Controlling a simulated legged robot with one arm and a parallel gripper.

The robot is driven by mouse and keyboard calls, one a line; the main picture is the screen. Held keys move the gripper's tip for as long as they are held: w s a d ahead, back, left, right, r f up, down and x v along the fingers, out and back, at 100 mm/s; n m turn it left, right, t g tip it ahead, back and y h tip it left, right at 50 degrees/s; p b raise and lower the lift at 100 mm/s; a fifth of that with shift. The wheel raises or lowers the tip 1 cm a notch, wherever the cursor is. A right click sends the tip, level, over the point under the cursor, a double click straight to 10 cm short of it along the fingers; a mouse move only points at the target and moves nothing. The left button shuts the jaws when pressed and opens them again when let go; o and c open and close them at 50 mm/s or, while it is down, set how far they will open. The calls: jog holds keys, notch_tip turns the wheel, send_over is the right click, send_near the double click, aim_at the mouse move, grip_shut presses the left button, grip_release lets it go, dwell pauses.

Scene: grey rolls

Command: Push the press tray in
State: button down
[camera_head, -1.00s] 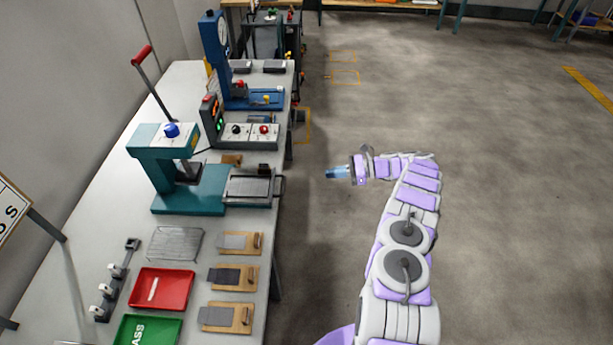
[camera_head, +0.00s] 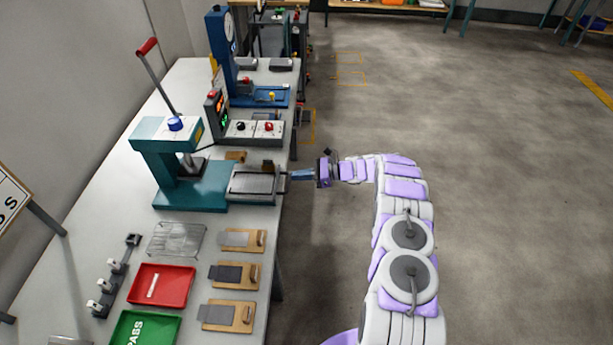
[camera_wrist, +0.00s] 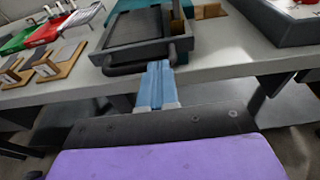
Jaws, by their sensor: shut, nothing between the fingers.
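The press (camera_head: 190,165) is a teal frame with a red-tipped lever and a blue knob, standing on the bench. Its grey press tray (camera_head: 253,184) sticks out from the press toward the bench's right edge. The tray also shows in the wrist view (camera_wrist: 138,30), with a dark bar handle along its near side. My gripper (camera_head: 291,175) is shut and empty, with blue fingers pointing left at the tray's handle. In the wrist view my gripper (camera_wrist: 156,70) has its fingertips at the handle. I cannot tell whether they touch it.
A control box (camera_head: 252,131) with knobs stands just behind the tray. Wooden boards with grey plates (camera_head: 235,276), a red tray (camera_head: 161,287) and a green tray (camera_head: 146,330) lie nearer on the bench.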

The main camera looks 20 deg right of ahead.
aim_at(241, 174)
dwell(0.3)
jog(key=r+x, duration=0.1)
jog(key=x, duration=0.4)
jog(key=r+p+x, duration=0.1)
jog(key=x, duration=0.5)
jog(key=r+x, duration=0.1)
jog(key=x, duration=0.5)
jog(key=shift+w+a+r+p, duration=0.2)
jog(key=shift+a+p, duration=0.05)
jog(key=shift+p, duration=0.1)
jog(key=shift+a+r, duration=0.1)
jog(key=shift+a, duration=0.05)
jog(key=shift+a, duration=0.15)
